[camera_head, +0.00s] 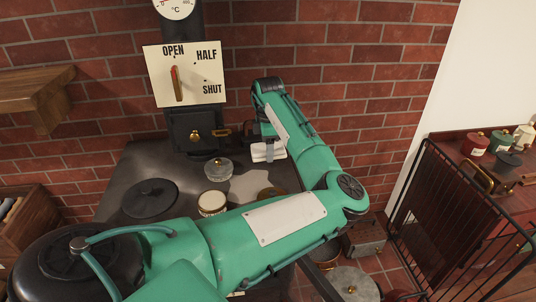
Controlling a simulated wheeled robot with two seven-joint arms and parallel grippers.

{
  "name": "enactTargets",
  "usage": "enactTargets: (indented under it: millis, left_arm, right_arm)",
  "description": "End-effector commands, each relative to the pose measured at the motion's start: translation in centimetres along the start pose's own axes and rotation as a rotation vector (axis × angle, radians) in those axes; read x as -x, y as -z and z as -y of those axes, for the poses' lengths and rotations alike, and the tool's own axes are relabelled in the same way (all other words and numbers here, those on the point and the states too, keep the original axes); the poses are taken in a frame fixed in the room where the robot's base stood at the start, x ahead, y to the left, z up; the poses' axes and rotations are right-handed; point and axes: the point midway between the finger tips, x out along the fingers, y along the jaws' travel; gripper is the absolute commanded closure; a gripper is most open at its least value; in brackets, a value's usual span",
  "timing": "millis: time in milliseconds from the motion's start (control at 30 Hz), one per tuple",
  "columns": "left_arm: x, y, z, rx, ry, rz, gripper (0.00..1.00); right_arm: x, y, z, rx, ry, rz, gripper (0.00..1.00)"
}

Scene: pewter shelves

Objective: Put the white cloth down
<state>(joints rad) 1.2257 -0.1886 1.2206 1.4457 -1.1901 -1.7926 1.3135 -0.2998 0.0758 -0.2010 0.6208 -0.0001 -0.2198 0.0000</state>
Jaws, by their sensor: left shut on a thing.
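The white cloth (270,153) hangs as a small folded piece just below my left gripper (264,138), near the back right of the dark stove top (120,198). My left gripper is shut on the cloth. Its fingertips are small and partly hidden by my green left arm, which crosses the picture from the lower left and bends back toward the wall. I cannot tell whether the cloth touches the stove top. My right gripper does not show.
A glass jar (219,169), a round cream-topped tin (212,203) and a black round lid (150,199) are on the stove top. A lever plate (190,75) is at the brick wall. A black wire guard (440,215) stands at the right.

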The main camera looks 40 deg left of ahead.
Motion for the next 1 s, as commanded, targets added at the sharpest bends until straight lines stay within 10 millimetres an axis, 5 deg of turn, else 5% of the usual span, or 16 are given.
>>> enactTargets:
  millis: [400, 967, 1000]
  left_arm:
    - [-3.7, 0.0, 0.1, 0.000, 0.001, -0.001, 0.75]
    - [-4.9, 0.0, 0.0, 0.000, -0.001, 0.001, 0.75]
    - [-4.8, 0.0, 0.0, 0.000, -0.001, 0.001, 0.31]
  right_arm:
    - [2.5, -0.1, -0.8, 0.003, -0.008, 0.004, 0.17]
    - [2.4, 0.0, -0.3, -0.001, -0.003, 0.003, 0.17]
    - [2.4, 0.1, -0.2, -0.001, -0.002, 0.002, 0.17]
